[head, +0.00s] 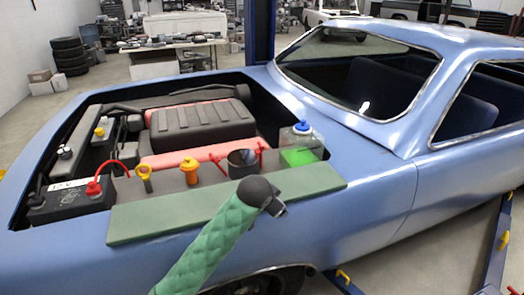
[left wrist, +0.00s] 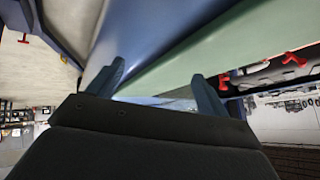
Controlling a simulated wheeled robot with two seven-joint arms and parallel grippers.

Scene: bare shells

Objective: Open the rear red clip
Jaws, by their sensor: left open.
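Two red clips stand on the dark round canister (head: 242,163) in the engine bay. The one nearer the windshield, the rear red clip (head: 262,153), is upright and thin; the other red clip (head: 217,164) is to its left. Red clips also show at the right of the left wrist view, one larger (left wrist: 294,58) and one smaller (left wrist: 223,82); I cannot tell which is which. My left gripper (head: 278,208) is over the fender edge, in front of and below the canister, apart from the clips. Its two fingers (left wrist: 162,92) are spread, with nothing between them. My right gripper is not in view.
A green mat (head: 140,222) covers the fender edge. A green-fluid bottle (head: 299,152) stands right of the canister; a yellow-orange cap (head: 190,170) and a black battery (head: 70,202) are left. The blue windshield pillar and body (head: 380,190) lie to the right.

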